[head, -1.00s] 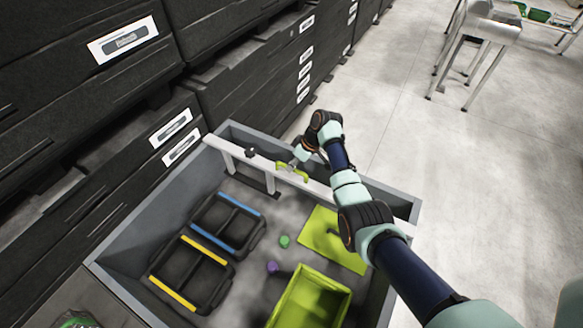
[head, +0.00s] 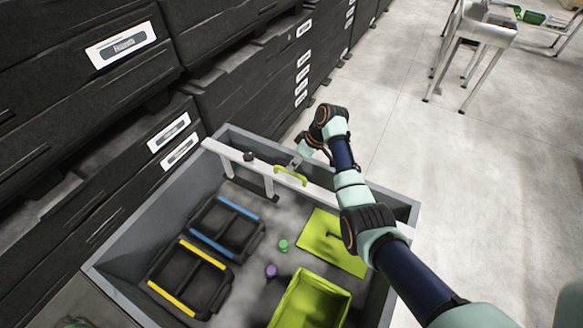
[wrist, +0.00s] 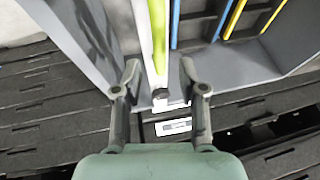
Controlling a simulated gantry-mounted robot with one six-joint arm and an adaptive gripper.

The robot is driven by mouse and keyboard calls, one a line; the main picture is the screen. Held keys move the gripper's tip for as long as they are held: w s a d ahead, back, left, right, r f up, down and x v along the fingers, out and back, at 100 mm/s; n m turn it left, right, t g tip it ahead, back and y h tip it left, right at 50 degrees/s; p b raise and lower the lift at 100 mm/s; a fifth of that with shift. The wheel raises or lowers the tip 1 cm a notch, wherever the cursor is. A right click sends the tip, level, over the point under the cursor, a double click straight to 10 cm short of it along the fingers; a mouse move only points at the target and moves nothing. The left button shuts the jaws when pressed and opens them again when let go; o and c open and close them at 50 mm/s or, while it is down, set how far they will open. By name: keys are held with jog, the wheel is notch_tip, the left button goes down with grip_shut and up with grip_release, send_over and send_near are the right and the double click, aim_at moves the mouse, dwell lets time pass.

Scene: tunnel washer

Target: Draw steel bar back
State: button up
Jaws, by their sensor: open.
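The pale steel bar (head: 325,193) lies across the far part of a grey bin, with a yellow-green handle (head: 290,175) and a black knob (head: 249,157) on it. My gripper (head: 297,162) is at the bar's far side, close to the handle and apart from it. In the wrist view my gripper (wrist: 159,72) is open, with one finger on each side of the bar's line. There the green handle (wrist: 158,35) and black knob (wrist: 160,93) show between or beyond the fingers. The gripper holds nothing.
The grey bin (head: 130,240) holds two black crates (head: 225,228), one with blue and one with yellow strips, a lime board (head: 325,245), a lime tray (head: 312,305) and small green and purple pieces. Black drawers (head: 90,90) stand left. Open floor (head: 440,170) lies right.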

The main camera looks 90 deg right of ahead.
jog(key=v, duration=0.8)
jog(key=shift+r, duration=0.15)
